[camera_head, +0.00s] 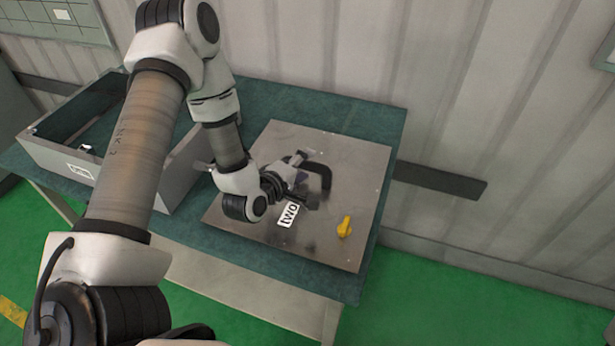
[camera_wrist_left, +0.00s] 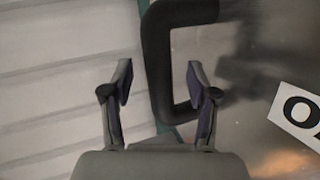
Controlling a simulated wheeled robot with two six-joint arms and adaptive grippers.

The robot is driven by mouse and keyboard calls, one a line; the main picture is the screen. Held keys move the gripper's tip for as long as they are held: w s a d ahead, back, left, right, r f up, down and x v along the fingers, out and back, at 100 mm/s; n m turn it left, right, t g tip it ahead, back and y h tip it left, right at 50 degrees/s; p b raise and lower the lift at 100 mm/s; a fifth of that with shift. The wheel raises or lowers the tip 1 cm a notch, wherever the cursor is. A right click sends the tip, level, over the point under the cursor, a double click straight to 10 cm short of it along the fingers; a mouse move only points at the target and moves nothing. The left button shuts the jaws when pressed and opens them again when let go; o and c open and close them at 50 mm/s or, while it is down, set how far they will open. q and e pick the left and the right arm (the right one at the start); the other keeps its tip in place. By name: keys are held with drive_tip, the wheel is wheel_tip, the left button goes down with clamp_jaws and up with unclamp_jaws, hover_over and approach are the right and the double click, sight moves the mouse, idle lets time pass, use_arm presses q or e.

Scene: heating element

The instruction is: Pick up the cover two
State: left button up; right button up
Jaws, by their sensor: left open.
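Cover two is a square metal plate (camera_head: 285,245) with a "two" label (camera_head: 289,214), a black handle (camera_head: 322,176) and a yellow knob (camera_head: 345,227). It lies flat on the table. My left gripper (camera_head: 307,178) is above the plate at the handle. In the left wrist view, my open left gripper (camera_wrist_left: 159,82) has the grip bar of the black handle (camera_wrist_left: 158,70) between its fingers, with gaps on both sides. Part of the label (camera_wrist_left: 303,115) shows at the right of that view. My right gripper is not in view.
A grey open box (camera_head: 180,182) with a label stands on the table left of the plate, partly hidden by my left arm. The green-topped table (camera_head: 372,119) stands by a corrugated wall (camera_head: 370,45) with a dark rail (camera_head: 437,180). Green floor is clear at the lower right.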

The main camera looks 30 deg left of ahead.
use_arm(q)
drive_tip(key=shift+w+d+f, duration=0.1)
drive_tip(key=shift+w+f, duration=0.15)
drive_tip(key=shift+w, duration=0.35)
drive_tip(key=shift+s+r, duration=0.1)
drive_tip(key=shift+s, duration=0.25)
drive_tip(key=c, duration=0.4)
clamp_jaws()
drive_tip(key=shift+r, duration=0.2)
